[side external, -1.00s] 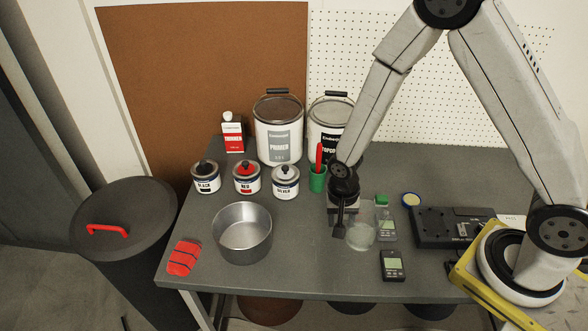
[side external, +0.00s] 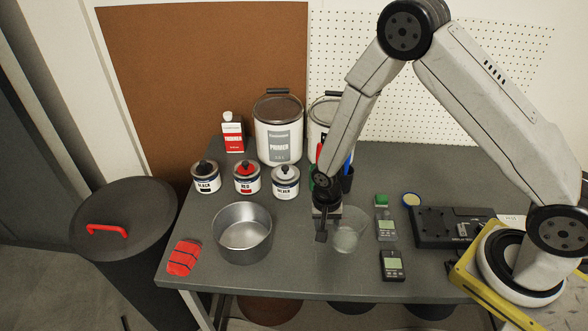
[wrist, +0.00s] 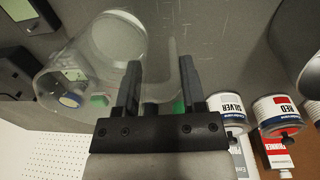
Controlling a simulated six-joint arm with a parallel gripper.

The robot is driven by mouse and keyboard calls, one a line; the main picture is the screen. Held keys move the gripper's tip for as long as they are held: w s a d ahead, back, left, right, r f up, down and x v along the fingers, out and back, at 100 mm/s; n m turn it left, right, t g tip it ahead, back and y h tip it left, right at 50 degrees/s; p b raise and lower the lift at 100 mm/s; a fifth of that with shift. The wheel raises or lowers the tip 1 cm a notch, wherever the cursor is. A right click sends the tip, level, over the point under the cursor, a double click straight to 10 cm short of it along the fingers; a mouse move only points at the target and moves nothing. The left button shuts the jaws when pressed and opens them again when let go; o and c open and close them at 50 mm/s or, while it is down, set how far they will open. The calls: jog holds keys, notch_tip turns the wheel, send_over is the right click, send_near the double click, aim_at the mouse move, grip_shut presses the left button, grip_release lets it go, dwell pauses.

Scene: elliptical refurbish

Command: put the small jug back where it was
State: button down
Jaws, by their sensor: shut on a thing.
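The small jug (side external: 349,232) is clear and see-through. In the side view it is just right of my gripper (side external: 323,222), over the middle of the grey table. In the wrist view the jug (wrist: 95,62) fills the upper left, with its handle between the fingers of my gripper (wrist: 159,78). My gripper is shut on the jug's handle. I cannot tell for sure how far its base is above the table.
A metal pot (side external: 242,234) stands left of my gripper. Small paint cans (side external: 285,182) and a large primer can (side external: 278,130) stand behind. Handheld meters (side external: 392,265) and a black device (side external: 455,228) lie to the right. The table's front middle is clear.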

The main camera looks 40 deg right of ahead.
jog(key=shift+f, duration=1.25)
jog(key=shift+f, duration=0.1)
jog(key=shift+c, duration=0.9)
grip_release()
jog(key=shift+w+a+r, duration=0.1)
jog(key=shift+a+r, duration=0.05)
jog(key=shift+r, duration=2.9)
jog(key=shift+w+a+r, duration=0.1)
jog(key=shift+r, duration=2.95)
